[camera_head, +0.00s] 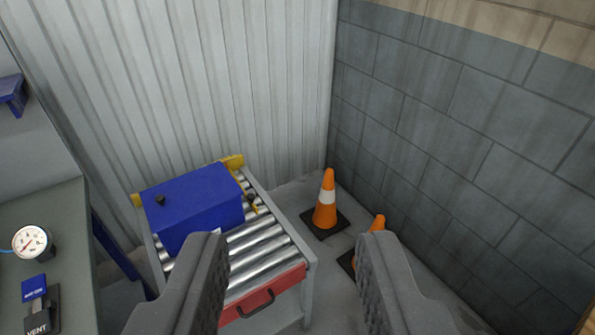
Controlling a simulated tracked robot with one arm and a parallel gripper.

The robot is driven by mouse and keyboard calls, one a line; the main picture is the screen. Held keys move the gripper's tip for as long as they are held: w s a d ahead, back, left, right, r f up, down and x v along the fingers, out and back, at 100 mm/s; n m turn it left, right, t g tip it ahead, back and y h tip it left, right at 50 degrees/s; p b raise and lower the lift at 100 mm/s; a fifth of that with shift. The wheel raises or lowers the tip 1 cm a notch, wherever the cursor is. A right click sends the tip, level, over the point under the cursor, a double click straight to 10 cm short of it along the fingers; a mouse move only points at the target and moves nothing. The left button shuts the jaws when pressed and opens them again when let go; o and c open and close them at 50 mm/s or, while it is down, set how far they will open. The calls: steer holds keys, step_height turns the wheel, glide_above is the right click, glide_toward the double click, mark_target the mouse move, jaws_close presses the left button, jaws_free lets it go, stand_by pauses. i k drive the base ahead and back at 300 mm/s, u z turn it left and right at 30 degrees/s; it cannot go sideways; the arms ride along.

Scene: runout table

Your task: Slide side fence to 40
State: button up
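The runout table (305,255) stands left of centre, with steel rollers (262,246) and a red front panel with a black handle. A large blue box-shaped body (195,205) lies across the rollers. A black knob (160,200) is on its left, and another dark knob (249,196) is at its right end beside a small yellow piece. I cannot tell which part is the side fence, and no scale or 40 mark is readable. My gripper (295,250) is open and empty, its two dark fingers apart in the foreground. The left finger covers part of the table.
Two orange cones (326,208) (377,224) stand on the floor right of the table. A corrugated wall and a block wall close the back and right.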

mark_target(250, 197)
steer(key=i, duration=1.2)
steer(key=u, duration=0.3)
